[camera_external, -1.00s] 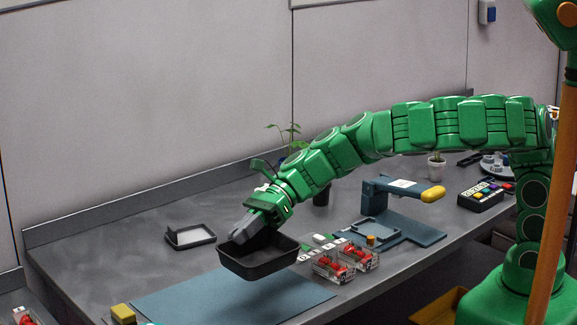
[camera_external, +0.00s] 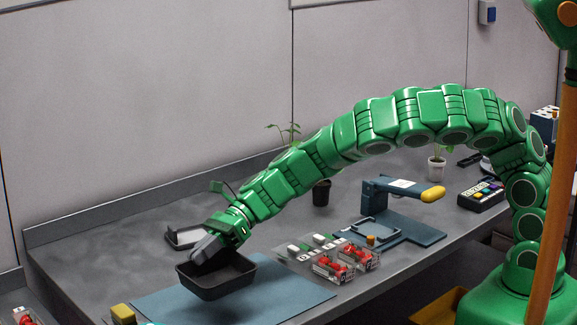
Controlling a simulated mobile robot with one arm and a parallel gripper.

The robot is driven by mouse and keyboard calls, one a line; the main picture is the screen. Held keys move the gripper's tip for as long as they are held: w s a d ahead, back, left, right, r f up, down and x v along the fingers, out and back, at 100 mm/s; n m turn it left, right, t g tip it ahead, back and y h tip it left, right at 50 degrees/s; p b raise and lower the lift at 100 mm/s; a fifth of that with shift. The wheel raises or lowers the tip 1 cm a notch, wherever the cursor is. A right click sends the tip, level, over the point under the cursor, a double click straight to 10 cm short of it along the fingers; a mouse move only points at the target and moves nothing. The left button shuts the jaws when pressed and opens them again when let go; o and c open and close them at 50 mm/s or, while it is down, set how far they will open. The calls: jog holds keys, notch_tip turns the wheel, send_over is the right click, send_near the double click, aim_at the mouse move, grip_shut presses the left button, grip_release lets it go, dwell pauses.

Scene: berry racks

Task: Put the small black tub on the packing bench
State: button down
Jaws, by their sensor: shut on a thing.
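The small black tub (camera_external: 222,283) is an open rectangular tray over the left part of the blue mat on the grey packing bench (camera_external: 95,255). My gripper (camera_external: 203,256) is shut on the tub's back-left rim. The tub looks roughly level. I cannot tell whether its bottom touches the mat or hangs just above it. The fingertips are partly hidden behind the rim.
The blue mat (camera_external: 285,297) has free room to the right of the tub. Clear boxes of red berries (camera_external: 333,268) stand right of the mat. A yellow block (camera_external: 123,313) is at the front left. A pale-topped tray (camera_external: 178,237) sits behind my gripper. A blue press-like device (camera_external: 400,190) stands further right.

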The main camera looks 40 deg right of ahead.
jog(key=shift+w+a+f, duration=0.35)
jog(key=shift+a+f, duration=0.1)
jog(key=shift+f, duration=0.2)
jog(key=shift+w+a+f, duration=0.35)
jog(key=shift+a+f, duration=0.05)
jog(key=shift+f, duration=0.3)
jog(key=shift+w+a+f, duration=0.35)
jog(key=shift+a+f, duration=0.1)
jog(key=shift+f, duration=0.2)
jog(key=shift+f, duration=0.1)
jog(key=shift+w+a+f, duration=0.1)
jog(key=shift+a, duration=0.05)
jog(key=shift+f, duration=1.5)
jog(key=c, duration=1.3)
grip_release()
jog(key=shift+v, duration=6)
